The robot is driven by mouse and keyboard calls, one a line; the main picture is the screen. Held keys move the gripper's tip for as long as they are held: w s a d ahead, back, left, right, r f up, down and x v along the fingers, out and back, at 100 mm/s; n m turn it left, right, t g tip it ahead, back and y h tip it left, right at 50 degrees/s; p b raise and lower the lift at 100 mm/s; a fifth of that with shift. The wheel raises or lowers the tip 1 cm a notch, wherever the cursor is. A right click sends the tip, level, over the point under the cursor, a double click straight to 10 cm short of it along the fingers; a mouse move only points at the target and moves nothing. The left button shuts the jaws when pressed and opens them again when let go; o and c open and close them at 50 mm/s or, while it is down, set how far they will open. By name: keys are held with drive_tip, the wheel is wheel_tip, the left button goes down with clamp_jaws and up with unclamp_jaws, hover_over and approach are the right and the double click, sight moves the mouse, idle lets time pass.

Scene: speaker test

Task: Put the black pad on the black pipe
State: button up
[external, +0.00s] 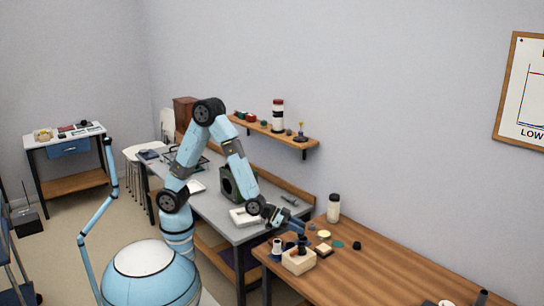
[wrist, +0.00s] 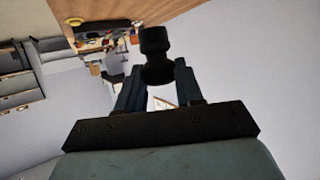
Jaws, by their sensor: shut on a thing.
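A teal disc (external: 338,244), a yellow disc (external: 324,234), a small dark round thing (external: 357,245) and a black-capped jar (external: 333,208) are on the wooden table (external: 400,270). A white-and-dark cylinder (external: 277,246) stands left of the block. A wall shelf (external: 270,130) is above.

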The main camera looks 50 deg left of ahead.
drive_tip(key=shift+w+d+f, duration=0.15)
drive_tip(key=shift+d+f, duration=0.05)
drive_tip(key=shift+f, duration=1.65)
drive_tip(key=shift+f, duration=0.15)
drive_tip(key=o, duration=1.1)
drive_tip(key=v, duration=1.2)
drive_tip(key=shift+r, duration=0.2)
